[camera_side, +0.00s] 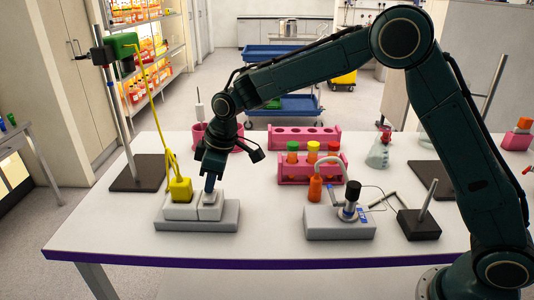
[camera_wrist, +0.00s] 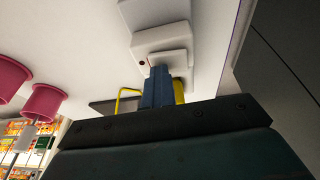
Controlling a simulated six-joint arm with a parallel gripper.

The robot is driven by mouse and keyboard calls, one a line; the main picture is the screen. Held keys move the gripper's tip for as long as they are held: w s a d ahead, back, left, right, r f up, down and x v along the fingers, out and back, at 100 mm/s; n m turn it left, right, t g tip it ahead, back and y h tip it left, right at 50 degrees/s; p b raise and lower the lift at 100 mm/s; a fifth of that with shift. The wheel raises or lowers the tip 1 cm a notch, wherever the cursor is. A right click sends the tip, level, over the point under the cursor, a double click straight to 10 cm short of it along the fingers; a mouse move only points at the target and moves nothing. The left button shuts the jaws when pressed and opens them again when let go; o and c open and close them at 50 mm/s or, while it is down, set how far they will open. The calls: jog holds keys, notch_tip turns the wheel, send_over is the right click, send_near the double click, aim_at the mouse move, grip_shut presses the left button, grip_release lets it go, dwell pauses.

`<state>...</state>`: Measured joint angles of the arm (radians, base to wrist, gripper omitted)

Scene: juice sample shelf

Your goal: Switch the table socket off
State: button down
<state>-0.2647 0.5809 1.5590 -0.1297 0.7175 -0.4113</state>
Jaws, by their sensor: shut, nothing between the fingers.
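The table socket (camera_side: 228,216) is a grey base with pale raised blocks near the table's front left. A yellow plug (camera_side: 180,190) with a yellow cable sits on its left block. My gripper (camera_side: 210,186) is shut and points down at the right block (camera_side: 211,208), with its tips at or just above the top. In the wrist view the shut fingers (camera_wrist: 157,84) reach the pale socket (camera_wrist: 165,40), and the yellow plug (camera_wrist: 179,92) shows behind them. The fingers hide part of the block, so I cannot tell contact or the switch position.
A clamp stand (camera_side: 137,184) with a green clamp rises at left, with the yellow cable hanging from it. Pink racks (camera_side: 295,171) with capped tubes stand right of my gripper. A grey device (camera_side: 325,223) with a black knob is at front right. Bare table lies between.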

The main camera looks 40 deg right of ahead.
jog(key=shift+s+a, duration=0.5)
jog(key=shift+s, duration=0.05)
jog(key=shift+r, duration=0.25)
jog(key=shift+a+r, duration=0.1)
jog(key=shift+r, duration=0.5)
jog(key=v, duration=1.2)
jog(key=shift+a+r, duration=0.3)
jog(key=shift+a, duration=0.05)
jog(key=shift+w, duration=0.1)
jog(key=shift+w+d, duration=0.35)
jog(key=shift+d, duration=0.25)
